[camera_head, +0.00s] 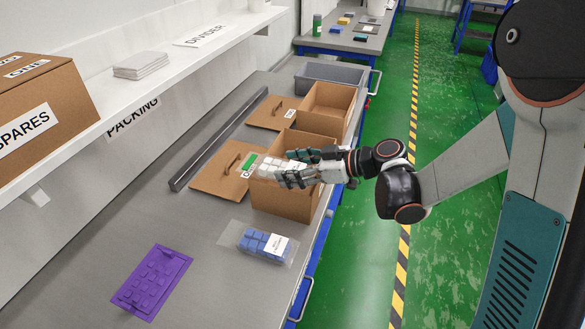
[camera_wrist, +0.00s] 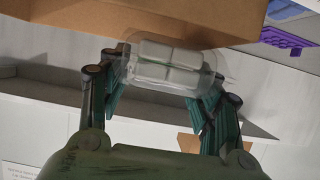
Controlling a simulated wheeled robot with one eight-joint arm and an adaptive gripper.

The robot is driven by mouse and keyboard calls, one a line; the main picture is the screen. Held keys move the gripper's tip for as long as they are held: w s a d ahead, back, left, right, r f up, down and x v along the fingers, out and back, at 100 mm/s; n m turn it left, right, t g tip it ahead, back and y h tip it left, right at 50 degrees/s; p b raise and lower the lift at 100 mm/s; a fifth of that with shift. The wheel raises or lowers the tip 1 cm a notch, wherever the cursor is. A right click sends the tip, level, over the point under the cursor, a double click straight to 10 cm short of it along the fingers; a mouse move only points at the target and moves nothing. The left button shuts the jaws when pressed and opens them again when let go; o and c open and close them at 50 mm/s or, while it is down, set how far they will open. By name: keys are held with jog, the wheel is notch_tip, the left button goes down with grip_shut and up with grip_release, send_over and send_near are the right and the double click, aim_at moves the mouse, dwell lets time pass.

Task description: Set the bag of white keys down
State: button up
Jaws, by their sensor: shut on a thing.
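The bag of white keys (camera_head: 266,166) is a clear bag with white blocks and a green label. My gripper (camera_head: 285,166) is shut on it and holds it at the near open cardboard box (camera_head: 283,206), over the box's left side. In the wrist view the bag (camera_wrist: 168,62) sits between the two fingers, with cardboard (camera_wrist: 150,18) close above it in the picture. The head view does not show clearly whether the bag touches the box rim. The box's inside is mostly hidden by my gripper and the bag.
A clear bag of blue keys (camera_head: 262,243) lies on the grey bench in front of the box. A purple key panel (camera_head: 152,282) lies nearer. A cardboard lid with a handle (camera_head: 222,172) lies left of the box. A second open box (camera_head: 333,104) stands behind.

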jog(key=shift+f+b, duration=0.5)
jog(key=shift+f, duration=0.05)
jog(key=o, duration=1.3)
jog(key=shift+r, duration=0.15)
jog(key=shift+r+p, duration=0.65)
jog(key=shift+p, duration=0.2)
jog(key=p+v, duration=0.2)
jog(key=v, duration=1)
jog(key=shift+f, duration=0.2)
